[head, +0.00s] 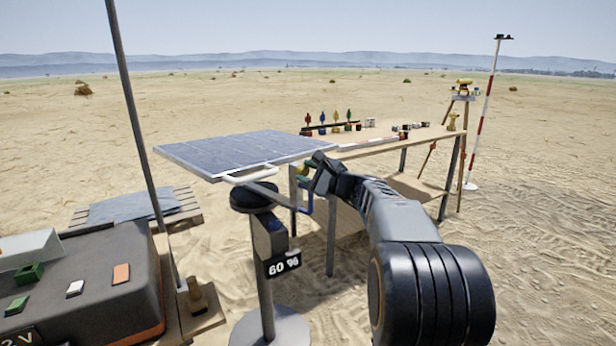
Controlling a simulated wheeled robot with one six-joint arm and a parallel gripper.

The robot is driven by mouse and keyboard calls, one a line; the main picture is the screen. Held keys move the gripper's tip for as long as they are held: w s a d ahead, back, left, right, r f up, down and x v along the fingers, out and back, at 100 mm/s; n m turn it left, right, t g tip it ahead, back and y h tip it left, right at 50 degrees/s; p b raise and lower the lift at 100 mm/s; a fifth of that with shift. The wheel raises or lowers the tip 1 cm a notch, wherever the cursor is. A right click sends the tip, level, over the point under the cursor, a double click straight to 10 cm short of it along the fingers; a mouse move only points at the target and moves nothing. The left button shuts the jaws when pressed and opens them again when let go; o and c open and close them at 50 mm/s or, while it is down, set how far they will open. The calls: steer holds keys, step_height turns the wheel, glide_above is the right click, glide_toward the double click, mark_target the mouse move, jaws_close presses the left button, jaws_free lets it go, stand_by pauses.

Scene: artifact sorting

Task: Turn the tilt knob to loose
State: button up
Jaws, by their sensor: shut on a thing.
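A tilted solar panel (235,152) stands on a grey post (264,290) with a round base and a black round head (253,197). A white bar (250,175) runs along the panel's near edge. My gripper (312,174) is at the panel's right near corner, shut on a small yellow-green part there, which I take as the tilt knob (303,169). My gripper hides much of it, so its setting cannot be read. A sign on the post reads "60 %" (283,265).
A wooden table (395,142) with small coloured items stands behind my arm. A dark case (85,285) with green, white and orange blocks is at left, beside a tall pole (140,140). A pallet (130,208) lies behind. Open sand is at right.

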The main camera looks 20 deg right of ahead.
stand_by(0.3)
steer(key=o, duration=0.9)
steer(key=p+v, duration=0.1)
steer(key=v, duration=1.3)
